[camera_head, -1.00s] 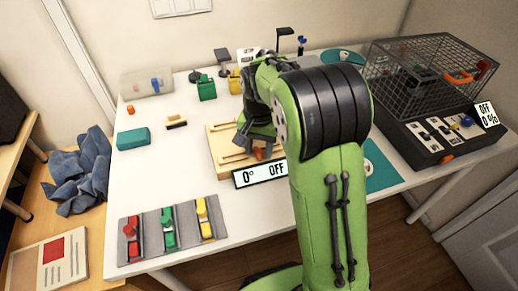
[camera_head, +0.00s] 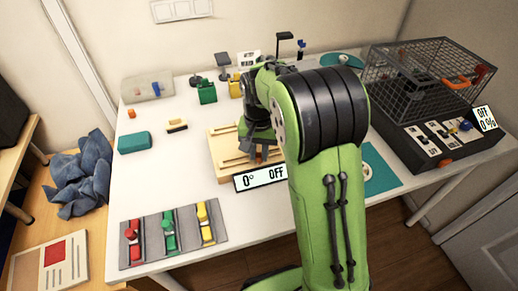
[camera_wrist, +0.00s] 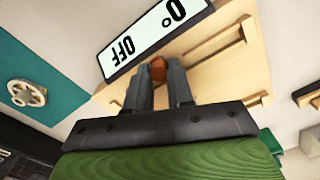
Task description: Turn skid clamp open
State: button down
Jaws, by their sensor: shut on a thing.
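The wooden skid (camera_head: 222,160) lies on the white table, with a display reading 0° and OFF (camera_head: 262,178) along its front edge. An orange-brown clamp handle (camera_wrist: 158,68) shows between my fingertips in the wrist view. My gripper (camera_wrist: 161,80) points down over the skid near the display and is shut on that handle. In the head view my gripper (camera_head: 261,150) and arm hide much of the skid's right part. The rest of the clamp is hidden by the fingers.
A grey tray (camera_head: 152,238) with red, green and yellow parts lies front left. A wire cage (camera_head: 418,75) on a dark switch box stands at the right. A teal mat (camera_head: 382,180) lies right of my arm. A teal block (camera_head: 134,142) and open table are at the left.

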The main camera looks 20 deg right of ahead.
jog(key=n+p, duration=0.2)
jog(key=n, duration=0.2)
jog(key=shift+r, duration=0.15)
jog(key=n+p, duration=0.1)
jog(key=n, duration=0.3)
jog(key=n+p, duration=0.1)
jog(key=n, duration=0.3)
jog(key=shift+n+p, duration=0.55)
jog(key=shift+n, duration=1.65)
jog(key=c, duration=1)
grip_release()
